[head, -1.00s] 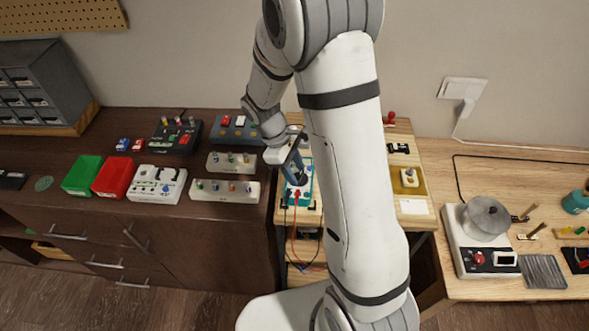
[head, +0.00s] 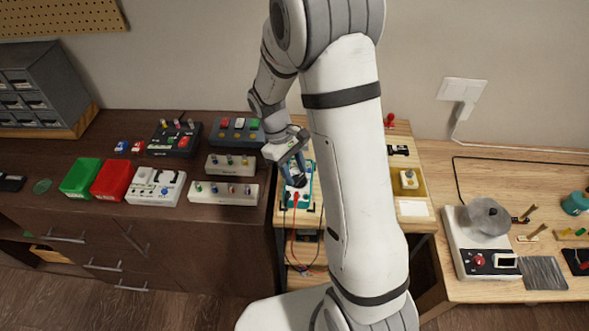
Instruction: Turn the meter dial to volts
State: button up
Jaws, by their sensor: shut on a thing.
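The meter (head: 304,198) is a teal-edged box with a pale face, lying on the light wooden bench left of my arm. A dark round dial (head: 296,181) sits on its face, mostly covered by my fingers. My gripper (head: 295,179) points down at the meter from above and is shut on the dial. Red and dark leads (head: 296,205) plug into the meter's near end and hang over the bench's front edge. The dial's markings and its pointer are too small and covered to read. My arm hides the meter's right surroundings.
A green bin (head: 81,178), a red bin (head: 111,180) and several control boxes stand on the dark cabinet at left. A yellow tray (head: 418,186) lies right of my arm. A white machine with a round pan (head: 484,217) stands far right.

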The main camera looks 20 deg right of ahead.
jog(key=o, duration=0.7)
jog(key=v, duration=0.7)
jog(key=shift+r+b, duration=0.35)
jog(key=shift+b, duration=0.1)
jog(key=shift+w+r, duration=0.1)
jog(key=shift+w, duration=0.05)
jog(key=s+d+r+m+t+y, duration=0.1)
jog(key=s+r+m+t, duration=0.2)
jog(key=s, duration=0.6)
jog(key=s+d+r+m+t+y, duration=0.1)
jog(key=s+r+m+t, duration=0.2)
jog(key=s+r, duration=0.4)
jog(key=shift+s+d+r+m+t+y, duration=0.4)
jog(key=shift+s+m, duration=0.3)
jog(key=shift+s, duration=0.25)
